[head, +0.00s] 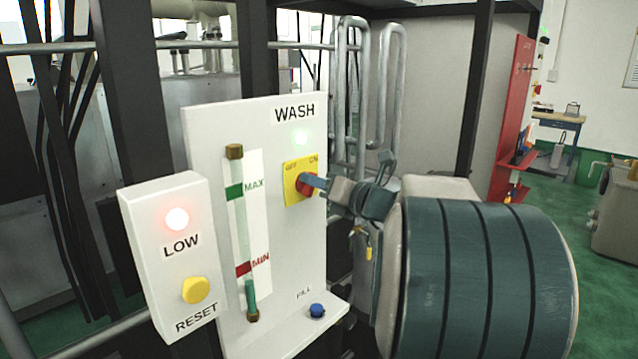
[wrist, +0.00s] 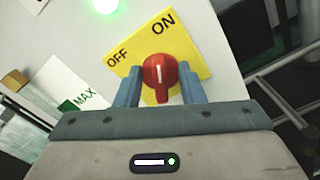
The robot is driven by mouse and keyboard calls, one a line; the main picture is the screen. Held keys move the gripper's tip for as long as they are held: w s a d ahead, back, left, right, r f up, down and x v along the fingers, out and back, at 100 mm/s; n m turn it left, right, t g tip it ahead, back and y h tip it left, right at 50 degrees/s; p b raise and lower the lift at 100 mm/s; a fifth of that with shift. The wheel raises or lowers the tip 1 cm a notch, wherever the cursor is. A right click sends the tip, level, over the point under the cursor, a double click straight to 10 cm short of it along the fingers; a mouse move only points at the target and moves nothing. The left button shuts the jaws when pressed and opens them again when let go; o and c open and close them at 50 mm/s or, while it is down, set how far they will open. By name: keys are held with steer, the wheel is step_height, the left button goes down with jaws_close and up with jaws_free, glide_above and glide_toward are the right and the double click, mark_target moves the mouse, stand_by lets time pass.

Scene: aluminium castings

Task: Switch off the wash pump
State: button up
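The wash pump switch is a red rotary knob (head: 304,184) on a yellow plate (head: 291,186) marked OFF and ON, under the WASH label. In the wrist view the red knob (wrist: 158,70) has its white line pointing toward the ON side of the yellow plate (wrist: 190,50). A green lamp (head: 300,137) above it is lit. My gripper (head: 317,184) is at the knob. In the wrist view my gripper (wrist: 160,82) is open, one finger on each side of the knob. I cannot tell whether either finger touches it.
Left of the switch is a sight tube (head: 239,215) with MAX and MIN marks. A LOW box (head: 180,262) has a lit red lamp and a yellow RESET button (head: 195,290). A blue FILL button (head: 317,310) sits below. Metal pipes (head: 390,80) stand behind the panel.

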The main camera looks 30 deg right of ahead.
jaws_close()
steer(key=shift+f+n+b, duration=0.1)
steer(key=shift+n+b, duration=0.2)
steer(key=shift+b, duration=0.1)
steer(key=shift+s+a+n+b, duration=0.1)
steer(key=shift+a+n+b, duration=0.05)
steer(key=shift+n+b, duration=1.8)
steer(key=shift+a+n+b, duration=0.15)
steer(key=shift+n+b, duration=1.65)
steer(key=shift+b, duration=0.4)
steer(key=shift+s+a+n+b, duration=0.1)
steer(key=shift+a+n+b, duration=0.05)
steer(key=shift+n+b, duration=1.8)
jaws_free()
